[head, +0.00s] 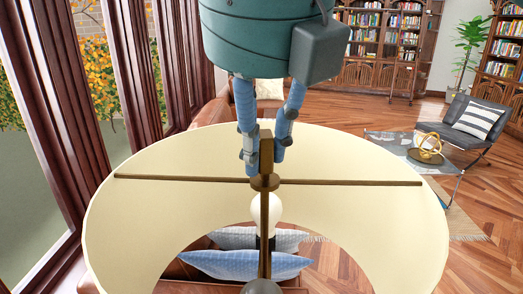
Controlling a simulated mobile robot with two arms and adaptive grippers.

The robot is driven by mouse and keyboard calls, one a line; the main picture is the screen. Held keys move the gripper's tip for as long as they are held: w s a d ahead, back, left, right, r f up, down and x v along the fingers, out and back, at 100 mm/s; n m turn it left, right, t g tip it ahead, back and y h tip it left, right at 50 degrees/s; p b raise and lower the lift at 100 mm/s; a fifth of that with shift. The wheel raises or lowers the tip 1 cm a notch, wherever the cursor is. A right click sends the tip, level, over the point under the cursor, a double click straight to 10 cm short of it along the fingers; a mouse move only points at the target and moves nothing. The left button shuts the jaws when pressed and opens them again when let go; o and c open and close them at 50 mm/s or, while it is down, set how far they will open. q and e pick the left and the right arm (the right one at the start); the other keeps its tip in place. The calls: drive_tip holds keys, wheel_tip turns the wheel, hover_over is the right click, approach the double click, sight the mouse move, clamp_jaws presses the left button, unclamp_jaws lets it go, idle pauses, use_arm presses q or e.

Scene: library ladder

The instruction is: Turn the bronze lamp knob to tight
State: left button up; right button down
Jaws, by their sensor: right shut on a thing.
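The bronze lamp knob (266,151) stands at the top middle of a cream lampshade (400,232), above a thin bronze crossbar (345,182). My right gripper (263,158) comes down from the top of the head view, with its blue fingers on both sides of the knob and shut on it. A white bulb (266,213) and a bronze rod (264,240) show below the knob inside the shade. The fingers hide part of the knob's sides. My left gripper is not in view.
The shade's rim surrounds the knob. Tall dark wooden window frames (135,70) stand close on the left. Behind are a dark chair (473,128), a low table (388,142) with a golden ornament (429,147), and bookshelves (375,45). Wooden floor lies open at the right.

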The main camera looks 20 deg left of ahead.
drive_tip(key=shift+a+r+m, duration=0.1)
drive_tip(key=shift+m, duration=0.5)
drive_tip(key=shift+h, duration=0.3)
drive_tip(key=c, duration=1.5)
unclamp_jaws()
drive_tip(key=v, duration=1.2)
drive_tip(key=shift+s, duration=0.2)
